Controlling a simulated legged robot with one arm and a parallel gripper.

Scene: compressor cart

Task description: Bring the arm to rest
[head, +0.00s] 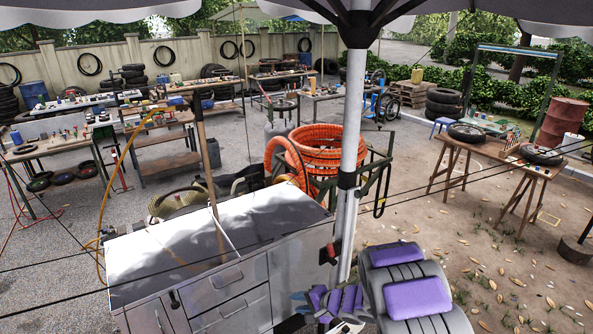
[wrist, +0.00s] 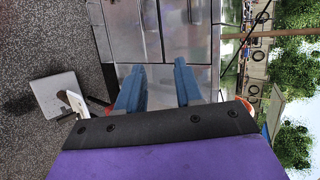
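My gripper (wrist: 159,66) shows in the wrist view as two blue fingers standing apart, with nothing between them. Behind the fingers is the metal front of the compressor cart (wrist: 133,30). In the head view my folded grey arm with purple pads is at the bottom right, in front of the cart (head: 215,237). The gripper end there is small and partly hidden among the arm parts near the cart's right front corner. Whether it touches the cart I cannot tell.
A white umbrella pole (head: 352,150) rises close to my arm. An orange hose coil (head: 325,148) sits behind the cart. Thin dark cables cross the view. A wooden trestle table (head: 490,150) with tyres stands at right. Leaf-strewn ground (head: 500,265) at right front is mostly open.

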